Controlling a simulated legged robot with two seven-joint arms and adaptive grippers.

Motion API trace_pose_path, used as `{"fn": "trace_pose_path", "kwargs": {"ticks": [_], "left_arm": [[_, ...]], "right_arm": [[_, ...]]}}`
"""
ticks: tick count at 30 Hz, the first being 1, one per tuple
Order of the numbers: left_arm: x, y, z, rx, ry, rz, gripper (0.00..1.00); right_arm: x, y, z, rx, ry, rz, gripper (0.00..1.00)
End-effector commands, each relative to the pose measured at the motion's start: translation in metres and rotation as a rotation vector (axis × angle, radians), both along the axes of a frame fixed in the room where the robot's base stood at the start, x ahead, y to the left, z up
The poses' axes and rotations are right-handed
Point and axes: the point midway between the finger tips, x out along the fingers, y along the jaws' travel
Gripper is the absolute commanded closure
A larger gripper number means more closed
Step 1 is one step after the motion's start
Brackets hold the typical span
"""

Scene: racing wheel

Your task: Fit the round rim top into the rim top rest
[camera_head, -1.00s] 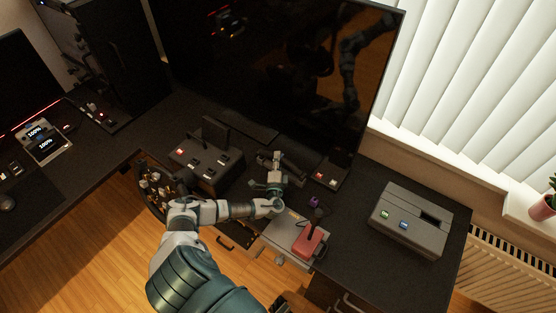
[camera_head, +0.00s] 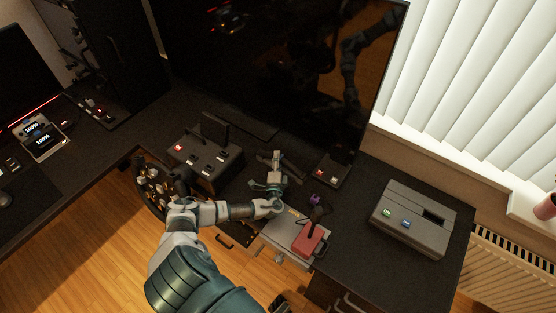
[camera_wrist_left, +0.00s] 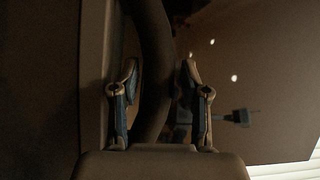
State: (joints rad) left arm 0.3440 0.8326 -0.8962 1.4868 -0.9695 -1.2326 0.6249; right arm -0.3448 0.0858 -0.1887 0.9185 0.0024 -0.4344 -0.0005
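My left gripper (camera_head: 275,168) is over the dark desk, in front of the big monitor. The left wrist view shows its two fingers (camera_wrist_left: 160,90) apart, with a dark curved bar (camera_wrist_left: 158,60), probably the round rim top, passing between them. Slim gaps seem to show on both sides of the bar. In the head view, a dark wheel with several buttons (camera_head: 152,190) is at the desk's front edge, left of my left forearm. I cannot pick out the rim top rest for certain. My right gripper cannot be made out.
A dark control box (camera_head: 205,160) stands left of my left gripper. A red joystick (camera_head: 309,240) on a grey plate is to its lower right. A grey box (camera_head: 413,220) stands at the desk's right. The monitor (camera_head: 285,70) is behind. Desk between joystick and grey box is clear.

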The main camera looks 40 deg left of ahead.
Motion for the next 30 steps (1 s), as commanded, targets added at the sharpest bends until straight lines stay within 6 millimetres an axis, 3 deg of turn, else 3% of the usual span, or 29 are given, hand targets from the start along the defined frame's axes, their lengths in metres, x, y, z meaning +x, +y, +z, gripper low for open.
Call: {"fn": "trace_pose_path", "kwargs": {"ticks": [11, 24, 30], "left_arm": [[-0.002, -0.002, -0.001, -0.001, 0.002, -0.001, 0.40], [-0.052, -0.038, -0.006, -0.002, 0.002, -0.001, 0.40], [-0.063, -0.046, -0.007, -0.002, 0.001, 0.000, 0.40]], "right_arm": [[-0.004, -0.004, -0.001, -0.006, 0.008, 0.002, 0.40], [-0.004, -0.004, -0.001, -0.006, 0.009, 0.002, 0.40], [-0.004, -0.004, -0.001, -0.006, 0.009, 0.002, 0.40]]}}
